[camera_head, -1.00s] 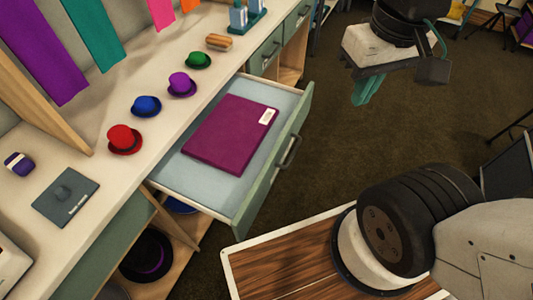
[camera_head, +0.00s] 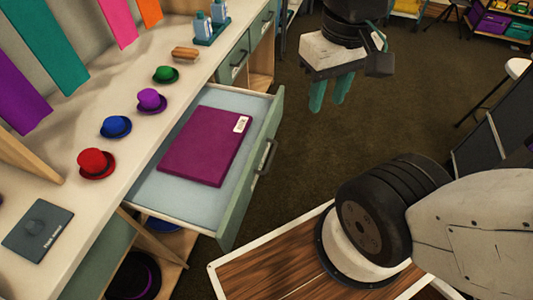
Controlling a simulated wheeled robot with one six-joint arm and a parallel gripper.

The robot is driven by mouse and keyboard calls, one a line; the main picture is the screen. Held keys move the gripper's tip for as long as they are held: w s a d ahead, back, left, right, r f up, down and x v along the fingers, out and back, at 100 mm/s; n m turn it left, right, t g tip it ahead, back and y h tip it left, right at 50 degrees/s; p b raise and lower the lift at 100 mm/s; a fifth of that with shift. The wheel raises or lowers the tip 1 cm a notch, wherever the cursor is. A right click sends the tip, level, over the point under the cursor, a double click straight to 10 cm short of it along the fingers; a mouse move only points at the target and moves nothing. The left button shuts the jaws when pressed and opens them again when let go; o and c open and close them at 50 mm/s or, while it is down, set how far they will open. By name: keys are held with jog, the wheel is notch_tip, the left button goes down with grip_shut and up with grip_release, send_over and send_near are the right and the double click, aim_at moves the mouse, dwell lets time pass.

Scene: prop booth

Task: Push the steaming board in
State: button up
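A pull-out board or drawer (camera_head: 146,193) with a pale blue surface juts out from the counter; I take it as the steaming board. Its green front (camera_head: 232,200) has a dark handle (camera_head: 266,157). A flat purple folder-like item (camera_head: 203,146) with a white label lies on it. My gripper (camera_head: 328,97) hangs over the floor, right of the board's far front corner and apart from it. Its two teal fingers point down with a gap between them, and nothing shows in the gap.
The counter (camera_head: 127,149) holds red (camera_head: 95,163), blue (camera_head: 115,127), purple (camera_head: 151,100) and green (camera_head: 166,74) hats. Closed drawers (camera_head: 238,62) lie beyond the board. A large dark hat (camera_head: 136,278) sits below it. Brown floor (camera_head: 345,140) is free in front.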

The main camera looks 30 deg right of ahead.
jog(key=w+f+m+g+y, duration=0.35)
jog(key=w+f, duration=0.45)
jog(key=f, duration=0.4)
jog(key=m+t+y, duration=0.1)
jog(key=m, duration=0.4)
send_near(270, 159)
jog(key=shift+n, duration=0.25)
jog(key=x, duration=0.7)
jog(key=shift+s+f, duration=0.15)
jog(key=shift+f, duration=0.15)
grip_shut()
